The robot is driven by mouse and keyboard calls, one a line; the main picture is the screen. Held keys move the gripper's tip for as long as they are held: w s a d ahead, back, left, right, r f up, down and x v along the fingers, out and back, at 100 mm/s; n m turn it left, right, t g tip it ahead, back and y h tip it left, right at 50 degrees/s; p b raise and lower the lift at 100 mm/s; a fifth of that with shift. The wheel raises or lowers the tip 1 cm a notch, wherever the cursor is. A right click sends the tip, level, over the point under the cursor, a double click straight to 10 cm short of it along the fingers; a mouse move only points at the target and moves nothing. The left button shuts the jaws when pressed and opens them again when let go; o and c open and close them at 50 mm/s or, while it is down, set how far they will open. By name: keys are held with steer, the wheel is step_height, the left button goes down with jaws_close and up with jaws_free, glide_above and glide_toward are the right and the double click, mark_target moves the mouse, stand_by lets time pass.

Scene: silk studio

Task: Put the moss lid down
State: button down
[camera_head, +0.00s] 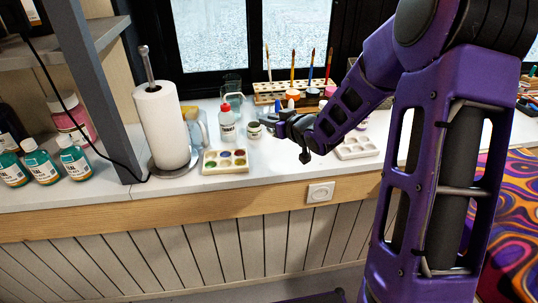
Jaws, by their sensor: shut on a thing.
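My gripper (273,125) is at the end of my purple arm, low over the white counter, pointing left. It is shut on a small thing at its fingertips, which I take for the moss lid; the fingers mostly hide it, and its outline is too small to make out. A small jar with a dark green top or contents (254,130) stands on the counter just left of the fingertips. I cannot tell whether the gripper touches this jar.
A red-capped bottle (228,124) and a paint palette (225,161) are to the left, beside a paper towel roll (163,125). A brush rack (284,88) stands behind, and a white palette (357,147) to the right. Bare counter (285,172) lies in front.

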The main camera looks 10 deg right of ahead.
mark_target(270, 154)
step_height(270, 154, down, 9)
steer(key=shift+f+b, duration=0.2)
steer(key=shift+b, duration=0.85)
steer(key=shift+f, duration=0.15)
steer(key=c, duration=0.8)
jaws_free()
steer(key=shift+r, duration=0.25)
steer(key=p+v, duration=0.1)
steer(key=v, duration=1.1)
steer(key=shift+f+p, duration=0.1)
steer(key=shift+p, duration=0.25)
